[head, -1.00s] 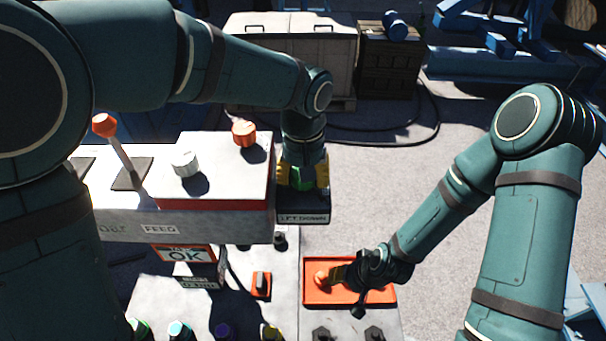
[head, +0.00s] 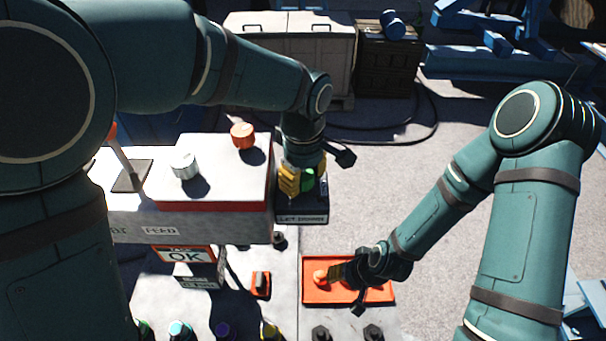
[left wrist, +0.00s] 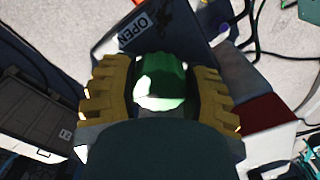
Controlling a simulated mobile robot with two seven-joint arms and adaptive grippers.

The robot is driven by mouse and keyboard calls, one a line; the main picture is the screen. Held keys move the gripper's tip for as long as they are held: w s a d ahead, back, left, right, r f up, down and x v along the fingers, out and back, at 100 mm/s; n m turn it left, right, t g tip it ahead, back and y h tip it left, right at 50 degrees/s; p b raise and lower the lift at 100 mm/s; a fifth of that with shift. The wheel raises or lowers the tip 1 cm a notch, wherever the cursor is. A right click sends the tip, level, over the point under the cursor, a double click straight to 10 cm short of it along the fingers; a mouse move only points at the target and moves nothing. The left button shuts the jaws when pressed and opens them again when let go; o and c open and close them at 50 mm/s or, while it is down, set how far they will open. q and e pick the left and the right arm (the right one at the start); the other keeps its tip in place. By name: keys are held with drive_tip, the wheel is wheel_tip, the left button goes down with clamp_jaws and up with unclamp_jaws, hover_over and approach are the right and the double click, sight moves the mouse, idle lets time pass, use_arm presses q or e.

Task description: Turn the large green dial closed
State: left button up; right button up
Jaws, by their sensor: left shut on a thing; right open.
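The large green dial (head: 309,181) sits on a dark box with a worn white label (head: 302,218) at the right end of the grey console.
The console top carries a white knob (head: 184,166), an orange knob (head: 242,135) and a lever (head: 122,152). An "OK" sign (head: 186,254) hangs below. The red tray (head: 375,293) lies on the lower panel near several small knobs. Open floor is at right.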

sight(304, 174)
use_arm(q)
drive_tip(key=shift+r+n, duration=0.1)
drive_tip(key=shift+n, duration=0.8)
drive_tip(key=o, duration=0.9)
wheel_tip(304, 174, up, 12)
idle(0.3)
